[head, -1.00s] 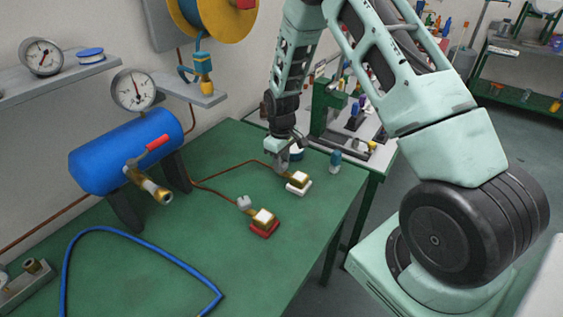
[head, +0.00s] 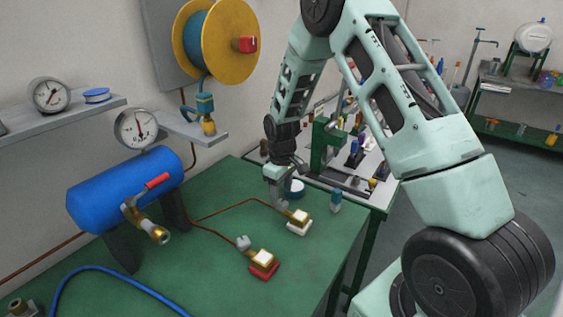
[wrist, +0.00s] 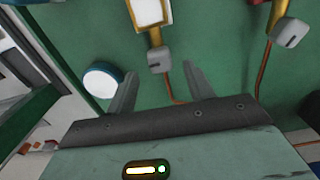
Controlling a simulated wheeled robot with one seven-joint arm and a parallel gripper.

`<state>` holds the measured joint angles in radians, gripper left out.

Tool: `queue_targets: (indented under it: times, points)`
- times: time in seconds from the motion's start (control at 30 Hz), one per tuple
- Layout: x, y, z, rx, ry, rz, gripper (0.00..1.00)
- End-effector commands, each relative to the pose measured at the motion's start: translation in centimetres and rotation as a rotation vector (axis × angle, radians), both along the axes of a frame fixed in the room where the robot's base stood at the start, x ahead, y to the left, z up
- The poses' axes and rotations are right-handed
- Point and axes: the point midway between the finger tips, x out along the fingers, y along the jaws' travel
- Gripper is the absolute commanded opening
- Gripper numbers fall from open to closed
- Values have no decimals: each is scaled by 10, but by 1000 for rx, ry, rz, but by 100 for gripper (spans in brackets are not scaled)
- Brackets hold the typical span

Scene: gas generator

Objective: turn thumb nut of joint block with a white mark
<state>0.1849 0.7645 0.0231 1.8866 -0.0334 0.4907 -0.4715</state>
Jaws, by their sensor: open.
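The brass joint block (head: 298,217) with a white base sits on the green table, a white patch on its top. In the wrist view this block (wrist: 148,14) is at the top edge, and its grey thumb nut (wrist: 160,60) shows near and between the fingertips. My gripper (wrist: 159,72) is open, with nothing held.
Copper pipes (head: 235,208) run from the blocks across the table. A blue tank (head: 125,190) with a gauge (head: 136,128) stands left. A blue hose (head: 110,272) lies in front.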

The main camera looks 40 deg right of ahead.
Motion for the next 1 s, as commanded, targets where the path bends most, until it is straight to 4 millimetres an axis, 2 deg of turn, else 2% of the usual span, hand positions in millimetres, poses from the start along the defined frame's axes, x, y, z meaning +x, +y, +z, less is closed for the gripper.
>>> queue_targets:
  times: [0.3, 0.5, 0.7, 1.0]
  points:
    - [1, -1, 75, -2, -7, -1, 53]
    - [1, 0, 113, -1, -6, -1, 53]
    - [1, 0, 133, 0, -3, 0, 53]
    - [0, 0, 136, -1, -1, 0, 53]
